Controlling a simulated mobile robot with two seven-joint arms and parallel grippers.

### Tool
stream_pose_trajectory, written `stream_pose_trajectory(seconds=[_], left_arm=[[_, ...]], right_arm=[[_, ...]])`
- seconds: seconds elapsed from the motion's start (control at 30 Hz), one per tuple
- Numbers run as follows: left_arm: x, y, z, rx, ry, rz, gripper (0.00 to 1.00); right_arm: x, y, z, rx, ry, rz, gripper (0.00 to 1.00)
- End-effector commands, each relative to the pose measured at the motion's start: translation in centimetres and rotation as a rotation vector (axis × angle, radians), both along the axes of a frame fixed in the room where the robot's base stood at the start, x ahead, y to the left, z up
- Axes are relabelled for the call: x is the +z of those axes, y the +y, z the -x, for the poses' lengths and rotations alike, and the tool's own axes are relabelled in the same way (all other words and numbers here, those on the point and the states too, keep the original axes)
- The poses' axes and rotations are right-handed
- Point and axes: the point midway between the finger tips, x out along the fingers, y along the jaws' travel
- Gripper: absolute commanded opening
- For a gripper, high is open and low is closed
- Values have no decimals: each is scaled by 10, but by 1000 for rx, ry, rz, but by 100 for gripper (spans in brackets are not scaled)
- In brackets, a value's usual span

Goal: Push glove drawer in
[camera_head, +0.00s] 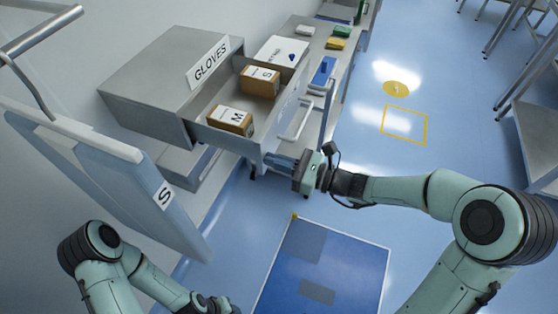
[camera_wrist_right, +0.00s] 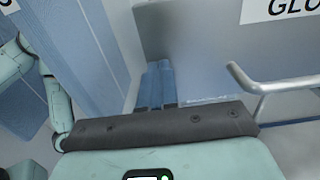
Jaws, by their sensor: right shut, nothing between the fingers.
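The glove drawer (camera_head: 212,136) is pulled out of the grey metal cabinet labelled GLOVES (camera_head: 150,82). Two brown boxes lie in it, one marked M (camera_head: 231,121) and one marked S (camera_head: 260,81). A bar handle (camera_head: 296,122) is on the drawer's front; a bar handle also shows in the right wrist view (camera_wrist_right: 285,85). My right gripper (camera_head: 272,160) is shut and empty, its blue fingertips at the near end of the drawer front, left of the handle. The fingertips (camera_wrist_right: 155,85) look close to the grey panel; contact cannot be told.
A counter with a blue item (camera_head: 323,71) and coloured blocks (camera_head: 338,37) runs beyond the drawer. A blue panel marked S (camera_head: 150,190) stands at left. A blue mat (camera_head: 322,270) lies on the floor. Open floor (camera_head: 440,160) lies to the right.

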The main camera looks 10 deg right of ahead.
Motion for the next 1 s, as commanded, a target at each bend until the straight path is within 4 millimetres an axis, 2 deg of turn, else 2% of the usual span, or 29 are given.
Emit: stream_pose_trajectory(seconds=[0.27,0.7,1.0], left_arm=[[-14,0,10,0,11,0,43],[-39,0,24,0,27,-1,43],[-44,0,27,0,30,0,43]], right_arm=[[-2,41,-25,6,0,-4,0],[-2,128,-85,3,1,-3,0],[0,162,-108,1,-1,-2,0]])
